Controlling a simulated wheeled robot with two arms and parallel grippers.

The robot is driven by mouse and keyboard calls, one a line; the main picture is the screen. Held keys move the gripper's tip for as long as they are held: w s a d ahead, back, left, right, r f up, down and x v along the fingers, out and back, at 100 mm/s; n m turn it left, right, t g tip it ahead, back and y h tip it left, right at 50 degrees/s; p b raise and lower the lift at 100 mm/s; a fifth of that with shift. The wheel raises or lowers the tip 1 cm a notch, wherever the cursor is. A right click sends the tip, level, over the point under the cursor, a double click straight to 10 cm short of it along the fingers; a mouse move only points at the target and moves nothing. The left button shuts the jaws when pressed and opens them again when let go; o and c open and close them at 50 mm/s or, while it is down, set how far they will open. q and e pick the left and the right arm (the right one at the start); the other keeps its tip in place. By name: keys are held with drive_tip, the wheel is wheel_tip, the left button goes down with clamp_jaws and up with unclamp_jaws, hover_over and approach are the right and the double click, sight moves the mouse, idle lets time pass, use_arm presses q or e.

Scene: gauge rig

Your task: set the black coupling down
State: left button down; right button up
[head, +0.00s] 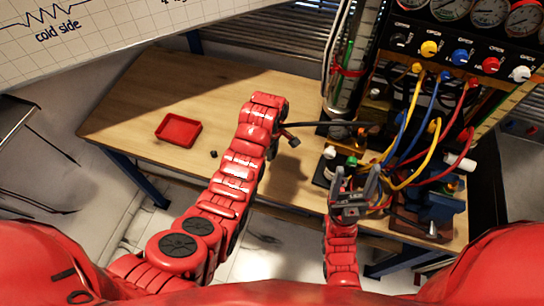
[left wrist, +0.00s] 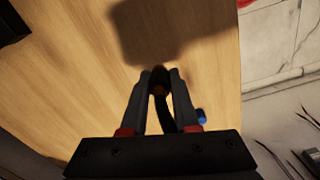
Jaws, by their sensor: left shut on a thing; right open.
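My left gripper (head: 278,146) hangs above the wooden table, mostly hidden behind my own wrist in the head view. In the left wrist view its two fingers (left wrist: 160,76) are shut on the black coupling (left wrist: 160,88), which has a brownish end and a dark hose running back between the fingers. The coupling's end (head: 293,141) shows beside my wrist in the head view. It looks apart from the tabletop, with a shadow on the wood. My right gripper (head: 357,192) is open near the rig's front, its fingers pointing away from me.
A black hose (head: 325,123) runs from the left gripper to the rig. A red tray (head: 178,130) and a small black piece (head: 213,154) lie on the wooden table (head: 135,110). Blue, yellow and red hoses crowd the gauge panel (head: 470,45). The table's left half is mostly clear.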

sight(272, 162)
use_arm(q)
drive_tip(key=shift+w, duration=0.2)
drive_tip(key=shift+f+p, duration=0.95)
drive_tip(key=shift+f, duration=0.85)
drive_tip(key=shift+f, duration=0.15)
drive_tip(key=c, duration=0.7)
unclamp_jaws()
drive_tip(key=shift+o, duration=0.2)
